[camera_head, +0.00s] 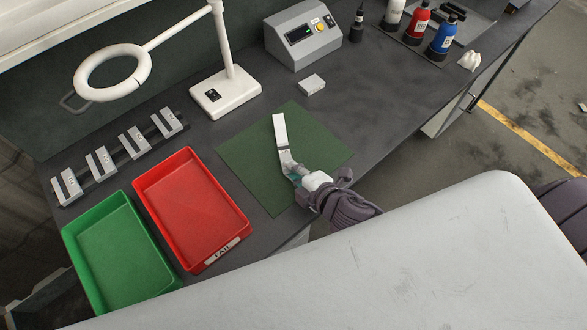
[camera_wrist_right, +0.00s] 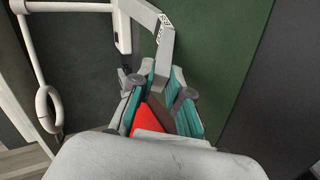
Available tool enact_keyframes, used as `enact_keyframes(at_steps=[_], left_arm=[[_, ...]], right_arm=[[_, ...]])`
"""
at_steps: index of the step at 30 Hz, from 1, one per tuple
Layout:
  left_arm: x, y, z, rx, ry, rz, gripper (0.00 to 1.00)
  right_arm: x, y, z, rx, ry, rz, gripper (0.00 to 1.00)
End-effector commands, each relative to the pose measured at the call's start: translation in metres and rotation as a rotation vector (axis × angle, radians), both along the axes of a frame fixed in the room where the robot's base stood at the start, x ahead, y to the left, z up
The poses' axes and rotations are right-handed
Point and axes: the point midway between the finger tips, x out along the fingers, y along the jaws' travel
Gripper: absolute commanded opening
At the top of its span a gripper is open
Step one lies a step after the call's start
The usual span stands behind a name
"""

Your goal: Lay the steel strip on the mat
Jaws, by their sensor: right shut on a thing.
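The steel strip (camera_head: 281,132) is a light grey, bent piece over the dark green mat (camera_head: 244,152). In the head view, I cannot tell whether it touches the mat. My right gripper (camera_head: 292,173) is over the mat's front part, shut on the strip's near end. In the right wrist view, the strip (camera_wrist_right: 164,42) runs up from between the teal fingers of my right gripper (camera_wrist_right: 162,82) and bends to the upper left. The mat (camera_wrist_right: 222,40) lies behind it. The gripped end is partly hidden by the fingers. My left gripper is not in view.
A red bin (camera_head: 190,207) and a green bin (camera_head: 117,255) stand left of the mat. A small grey block (camera_head: 311,85), a control box (camera_head: 303,36) and a white magnifier lamp (camera_head: 226,92) stand behind it. Bottles (camera_head: 442,38) stand at the far right. The bench right of the mat is clear.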

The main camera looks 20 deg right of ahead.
Motion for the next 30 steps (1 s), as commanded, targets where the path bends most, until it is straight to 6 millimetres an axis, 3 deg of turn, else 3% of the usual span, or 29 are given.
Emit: enact_keyframes(at_steps=[6, 7, 12, 23, 30], left_arm=[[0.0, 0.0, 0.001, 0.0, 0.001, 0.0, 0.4], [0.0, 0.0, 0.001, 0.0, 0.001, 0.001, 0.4], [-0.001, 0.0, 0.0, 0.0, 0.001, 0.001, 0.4], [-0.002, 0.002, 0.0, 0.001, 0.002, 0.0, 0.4], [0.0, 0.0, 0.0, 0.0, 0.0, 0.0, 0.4]], right_arm=[[0.001, 0.0, 0.004, 0.001, -0.008, 0.002, 0.0], [0.001, 0.0, 0.004, 0.001, -0.008, 0.002, 0.2], [0.001, 0.0, 0.002, 0.001, -0.005, 0.001, 0.46], [-0.005, -0.001, 0.001, 0.0, 0.004, -0.001, 0.46], [-0.041, -0.011, 0.018, -0.001, 0.005, 0.0, 0.46]])
